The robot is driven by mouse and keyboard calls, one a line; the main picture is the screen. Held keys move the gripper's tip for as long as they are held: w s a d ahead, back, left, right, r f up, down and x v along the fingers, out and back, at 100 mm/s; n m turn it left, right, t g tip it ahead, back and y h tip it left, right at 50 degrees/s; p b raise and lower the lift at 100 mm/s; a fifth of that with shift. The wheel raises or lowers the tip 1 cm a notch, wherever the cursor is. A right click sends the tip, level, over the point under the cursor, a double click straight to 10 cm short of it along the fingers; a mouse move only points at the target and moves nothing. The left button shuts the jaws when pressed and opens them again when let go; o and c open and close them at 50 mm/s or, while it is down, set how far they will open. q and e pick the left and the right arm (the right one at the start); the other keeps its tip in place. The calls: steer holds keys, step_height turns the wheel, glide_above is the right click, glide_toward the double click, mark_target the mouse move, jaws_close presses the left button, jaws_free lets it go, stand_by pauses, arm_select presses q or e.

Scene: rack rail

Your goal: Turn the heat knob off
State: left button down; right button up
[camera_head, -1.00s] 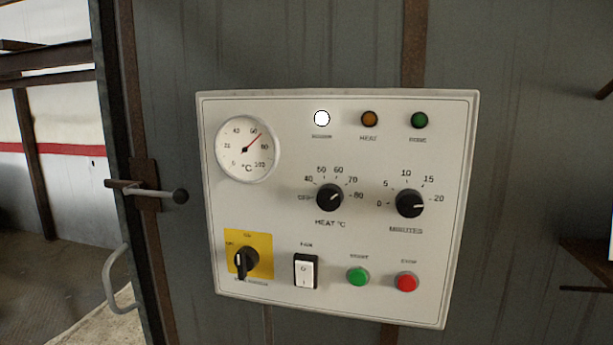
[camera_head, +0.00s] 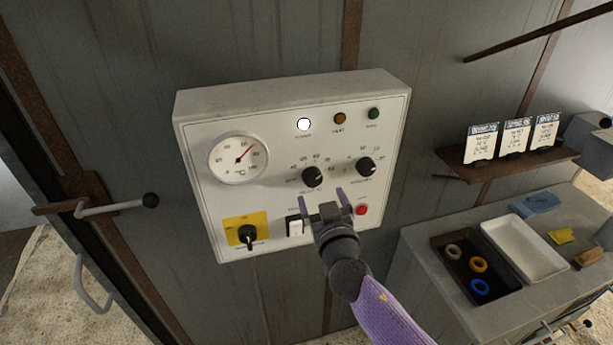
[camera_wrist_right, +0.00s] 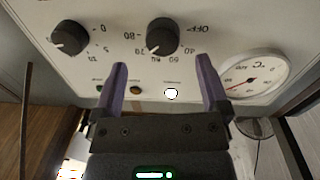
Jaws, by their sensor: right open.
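The black heat knob (camera_head: 313,176) sits in the middle of the white control panel (camera_head: 200,190). It also shows in the right wrist view (camera_wrist_right: 162,36), where the panel appears upside down. Its white mark points away from OFF, near the 70. My right gripper (camera_head: 321,197) is open and empty in front of the panel, with its purple fingertips just below the heat knob in the head view. In the right wrist view the fingers (camera_wrist_right: 161,62) spread to either side of the knob, apart from it. My left gripper is not in view.
The minutes knob (camera_head: 366,167) is right of the heat knob. A fan switch (camera_head: 294,227), yellow-backed rotary switch (camera_head: 247,234) and red button (camera_head: 361,210) are below. My right gripper hides the green button. A bench with trays (camera_head: 525,248) stands at the right.

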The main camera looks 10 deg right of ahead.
mark_target(314, 182)
steer(key=w, duration=0.4)
steer(key=shift+w+a+b, duration=0.15)
steer(key=shift+w+b, duration=0.15)
steer(key=shift+w, duration=0.05)
steer(key=shift+w+d, duration=0.2)
steer(key=shift+w, duration=0.1)
steer(key=shift+a, duration=0.1)
steer(key=shift+c, duration=0.9)
steer(key=c, duration=1.1)
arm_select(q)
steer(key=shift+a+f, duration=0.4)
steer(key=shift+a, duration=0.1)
